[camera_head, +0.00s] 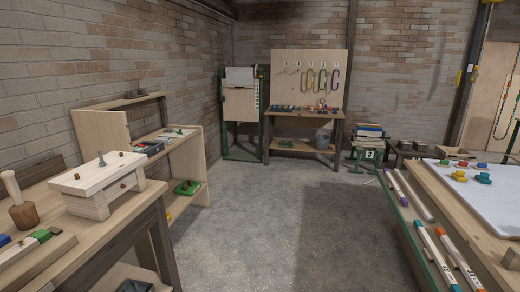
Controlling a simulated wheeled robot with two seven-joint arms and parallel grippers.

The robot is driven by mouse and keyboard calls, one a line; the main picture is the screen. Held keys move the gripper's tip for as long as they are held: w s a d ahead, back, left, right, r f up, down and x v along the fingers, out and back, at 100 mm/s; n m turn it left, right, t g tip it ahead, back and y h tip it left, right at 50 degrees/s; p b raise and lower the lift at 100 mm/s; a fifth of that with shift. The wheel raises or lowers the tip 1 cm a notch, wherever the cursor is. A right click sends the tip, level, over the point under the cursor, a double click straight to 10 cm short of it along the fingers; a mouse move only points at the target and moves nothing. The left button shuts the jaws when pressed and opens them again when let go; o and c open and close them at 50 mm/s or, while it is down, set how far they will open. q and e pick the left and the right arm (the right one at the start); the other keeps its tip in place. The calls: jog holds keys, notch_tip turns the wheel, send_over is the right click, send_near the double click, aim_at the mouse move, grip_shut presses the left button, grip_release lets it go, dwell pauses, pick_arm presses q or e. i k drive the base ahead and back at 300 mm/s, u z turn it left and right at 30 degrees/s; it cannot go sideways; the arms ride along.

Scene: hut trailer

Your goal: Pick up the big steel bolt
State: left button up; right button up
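A small grey upright piece (101,159) that looks like a steel bolt stands on top of a pale wooden block with a drawer (97,187). The block sits on the wooden workbench (128,232) at the left. Small brown pegs stand on the block on either side of the grey piece. It is too small to tell whether the piece is set in a hole. Neither of my grippers shows in this view.
A wooden mallet (22,207) and coloured blocks (41,236) lie on the left bench. A table with a white sheet (478,187) and marker-like sticks stands at the right. The concrete floor (262,215) between them is clear. A pegboard bench (305,120) stands at the back.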

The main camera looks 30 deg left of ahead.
aim_at(102, 164)
jog(key=u, duration=0.1)
jog(key=i, duration=2.05)
jog(key=u, duration=1.35)
jog(key=i, duration=1.15)
jog(key=u, duration=1.1)
